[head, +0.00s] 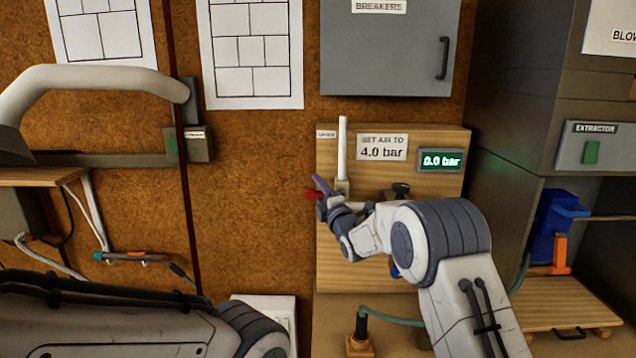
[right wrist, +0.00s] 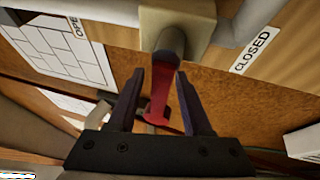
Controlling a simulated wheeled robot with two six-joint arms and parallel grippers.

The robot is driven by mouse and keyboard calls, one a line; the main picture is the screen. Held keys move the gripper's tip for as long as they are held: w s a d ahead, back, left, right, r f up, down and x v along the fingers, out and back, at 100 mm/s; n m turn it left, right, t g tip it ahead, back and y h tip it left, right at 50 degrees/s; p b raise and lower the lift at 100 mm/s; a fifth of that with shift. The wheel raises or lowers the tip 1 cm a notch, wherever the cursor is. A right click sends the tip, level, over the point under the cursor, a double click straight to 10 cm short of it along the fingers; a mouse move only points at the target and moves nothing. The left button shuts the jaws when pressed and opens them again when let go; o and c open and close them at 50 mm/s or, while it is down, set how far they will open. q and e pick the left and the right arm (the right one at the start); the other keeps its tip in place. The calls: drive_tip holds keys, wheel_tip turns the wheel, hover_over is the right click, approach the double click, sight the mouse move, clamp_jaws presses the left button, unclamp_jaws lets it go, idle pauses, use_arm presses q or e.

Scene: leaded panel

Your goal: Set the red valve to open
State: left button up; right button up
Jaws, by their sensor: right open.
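The red valve's handle (head: 311,194) shows in the head view as a small red tip pointing left, partly hidden by my right gripper (head: 322,190). In the right wrist view the red handle (right wrist: 160,100) lies between the two open fingers of the right gripper (right wrist: 163,105), with no clear contact on either side. The handle's hub joins a beige valve body (right wrist: 180,25). An OPEN label (right wrist: 77,28) is left of the valve and a CLOSED label (right wrist: 253,48) is right of it. My left gripper is out of view; only its arm shows at lower left.
The wooden panel (head: 440,145) carries a white upright pipe (head: 343,145), a sign reading 4.0 bar (head: 382,147) and a display (head: 441,160) reading 0.0 bar. A dark knob (head: 401,189) sits right of the valve. A grey breaker box (head: 385,50) hangs above.

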drive_tip(key=shift+w+a, duration=0.1)
drive_tip(key=shift+w, duration=0.15)
clamp_jaws()
idle(1.4)
